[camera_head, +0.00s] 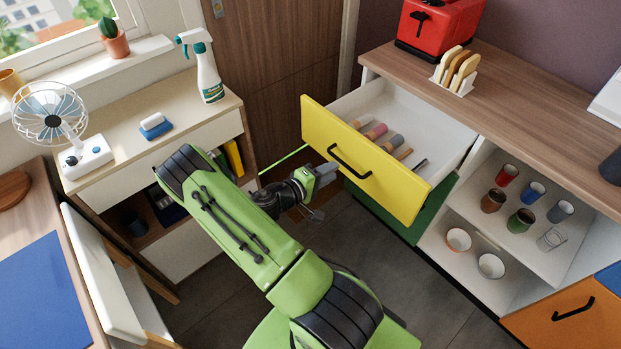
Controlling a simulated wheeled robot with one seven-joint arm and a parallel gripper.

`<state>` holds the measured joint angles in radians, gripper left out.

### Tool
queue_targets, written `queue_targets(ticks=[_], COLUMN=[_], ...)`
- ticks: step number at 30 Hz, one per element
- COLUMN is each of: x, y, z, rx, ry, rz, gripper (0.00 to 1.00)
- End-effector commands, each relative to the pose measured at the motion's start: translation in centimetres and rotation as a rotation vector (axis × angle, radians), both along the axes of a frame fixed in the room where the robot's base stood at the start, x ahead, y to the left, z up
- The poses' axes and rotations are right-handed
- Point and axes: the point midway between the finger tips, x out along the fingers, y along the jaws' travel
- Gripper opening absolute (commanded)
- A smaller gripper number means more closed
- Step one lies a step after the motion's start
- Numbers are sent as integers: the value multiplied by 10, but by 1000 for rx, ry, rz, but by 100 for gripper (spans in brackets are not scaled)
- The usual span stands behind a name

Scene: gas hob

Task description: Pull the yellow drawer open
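The yellow drawer (392,170) is pulled out from the wooden-topped cabinet on the right, and its inside shows. Several marker-like or cylinder-shaped items (376,131) lie in it. A black bar handle (350,160) is on the drawer's yellow front. My gripper (333,176) is at the end of my green arm, just left of the yellow front and close to the handle's left end. From this view I cannot tell whether it touches the handle, and its fingers are too small to tell open from shut.
A green front (422,229) is below the yellow drawer. A red toaster (440,24) and a toast rack (456,72) stand on top. A white chair (100,275) is left; dark floor lies between.

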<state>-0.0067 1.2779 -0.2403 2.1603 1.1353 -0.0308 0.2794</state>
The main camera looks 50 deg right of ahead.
Motion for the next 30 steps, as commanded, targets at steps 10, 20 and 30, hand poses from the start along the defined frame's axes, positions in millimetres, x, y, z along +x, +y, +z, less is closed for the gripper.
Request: queue_targets(ticks=[10,20,30], x=[13,14,14], y=[81,90,90], z=[18,18,19], rx=[0,-1,1], ry=[-1,-2,-2], rz=[2,-1,-2], gripper=[29,29,29])
